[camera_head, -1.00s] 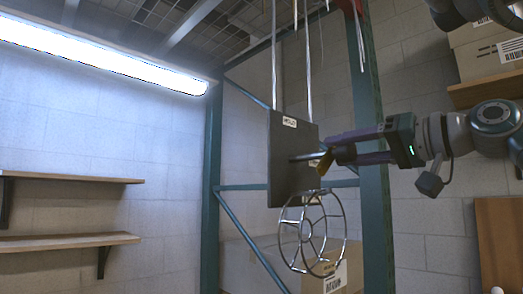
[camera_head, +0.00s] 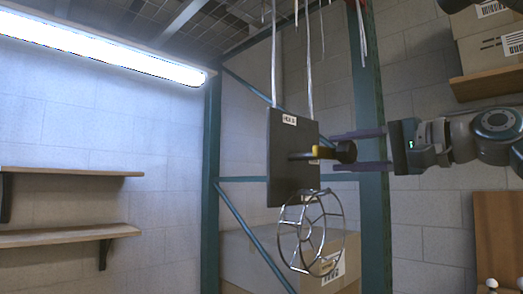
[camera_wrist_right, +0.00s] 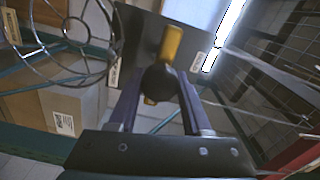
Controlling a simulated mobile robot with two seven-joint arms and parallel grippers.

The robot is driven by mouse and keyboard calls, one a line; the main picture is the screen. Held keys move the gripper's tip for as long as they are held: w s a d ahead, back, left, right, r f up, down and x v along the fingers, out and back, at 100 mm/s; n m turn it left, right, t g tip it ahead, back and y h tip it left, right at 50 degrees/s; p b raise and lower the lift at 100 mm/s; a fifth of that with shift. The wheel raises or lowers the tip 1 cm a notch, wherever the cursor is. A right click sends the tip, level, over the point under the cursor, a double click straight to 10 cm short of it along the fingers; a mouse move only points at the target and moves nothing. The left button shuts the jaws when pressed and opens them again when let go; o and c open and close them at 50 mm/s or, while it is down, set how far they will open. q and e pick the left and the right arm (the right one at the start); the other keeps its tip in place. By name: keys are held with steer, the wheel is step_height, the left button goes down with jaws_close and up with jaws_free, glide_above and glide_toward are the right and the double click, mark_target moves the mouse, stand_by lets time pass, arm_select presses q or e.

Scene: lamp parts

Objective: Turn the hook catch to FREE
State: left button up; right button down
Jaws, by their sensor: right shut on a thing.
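The hook catch is a black round knob (camera_head: 346,152) with a yellow bar (camera_head: 317,152), on a rod out of a dark hanging panel (camera_head: 285,170). In the right wrist view, the yellow bar (camera_wrist_right: 171,45) slants behind the knob (camera_wrist_right: 159,82). Its upper end is between two pale labels, nearer the right one (camera_wrist_right: 197,62); their words are unreadable there. A small label (camera_head: 289,120) is at the panel's top. My right gripper (camera_head: 360,150) has its purple fingers on either side of the knob, shut on it. My left gripper is not in view.
A wire cage (camera_head: 310,232) hangs just below the panel. A teal post (camera_head: 368,200) stands behind my right fingers. Cardboard boxes (camera_head: 490,45) are on a shelf at upper right. Wooden shelves (camera_head: 70,173) are at left.

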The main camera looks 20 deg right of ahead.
stand_by(0.5)
steer(key=shift+c, duration=1.7)
jaws_free()
steer(key=shift+s+d+f+b, duration=0.2)
steer(key=shift+s+b, duration=0.1)
steer(key=shift+b, duration=0.1)
steer(key=b+v, duration=0.7)
steer(key=v, duration=0.2)
steer(key=shift+s+r, duration=0.2)
